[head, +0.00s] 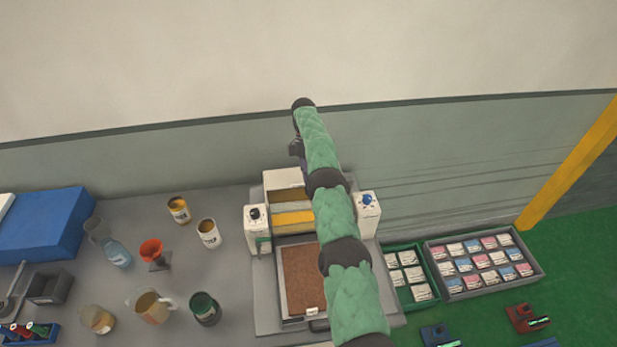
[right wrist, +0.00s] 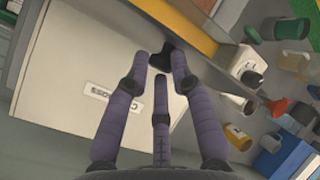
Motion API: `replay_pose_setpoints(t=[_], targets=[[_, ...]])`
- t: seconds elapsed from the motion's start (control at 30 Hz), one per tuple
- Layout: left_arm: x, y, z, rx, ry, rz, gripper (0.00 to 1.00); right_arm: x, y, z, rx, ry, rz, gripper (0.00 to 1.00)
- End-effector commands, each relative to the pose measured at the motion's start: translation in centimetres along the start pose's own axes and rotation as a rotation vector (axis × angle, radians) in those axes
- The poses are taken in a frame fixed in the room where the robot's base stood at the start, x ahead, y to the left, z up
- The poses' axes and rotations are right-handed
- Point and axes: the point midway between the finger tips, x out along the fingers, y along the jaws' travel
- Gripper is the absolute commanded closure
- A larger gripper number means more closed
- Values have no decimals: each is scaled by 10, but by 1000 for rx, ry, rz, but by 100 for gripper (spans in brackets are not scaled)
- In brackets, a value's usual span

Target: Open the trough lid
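The coating machine (head: 262,308) stands at the table's middle, with a brown sheet (head: 300,270) in front. A yellow strip (head: 292,218) and a brownish trough area lie between two white end posts. I cannot tell for sure which part is the trough lid. A large labelled white panel (right wrist: 80,80) fills the left of the right wrist view. My right arm, in green sleeves, reaches over the machine; its gripper (right wrist: 163,65) has purple fingers converging near the panel's edge beside the yellow strip (right wrist: 190,25). Its grip is unclear. My left gripper is out of view.
Jars, cups and a red funnel (head: 151,250) stand left of the machine, beside a blue box (head: 45,222). A grey tray (head: 533,262) and a green tray (head: 428,277) of packets lie right. The wall is close behind.

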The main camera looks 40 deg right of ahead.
Motion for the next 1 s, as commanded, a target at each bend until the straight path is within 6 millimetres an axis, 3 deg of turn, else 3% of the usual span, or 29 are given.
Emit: replay_pose_setpoints(t=[0.03,0.1,1.0], targets=[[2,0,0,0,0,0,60,21,5,-3,-3,-15,-21,63],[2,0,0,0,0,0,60,20,5,-3,-3,-15,-20,52],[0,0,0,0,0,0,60,15,3,-5,-6,-8,-14,52]])
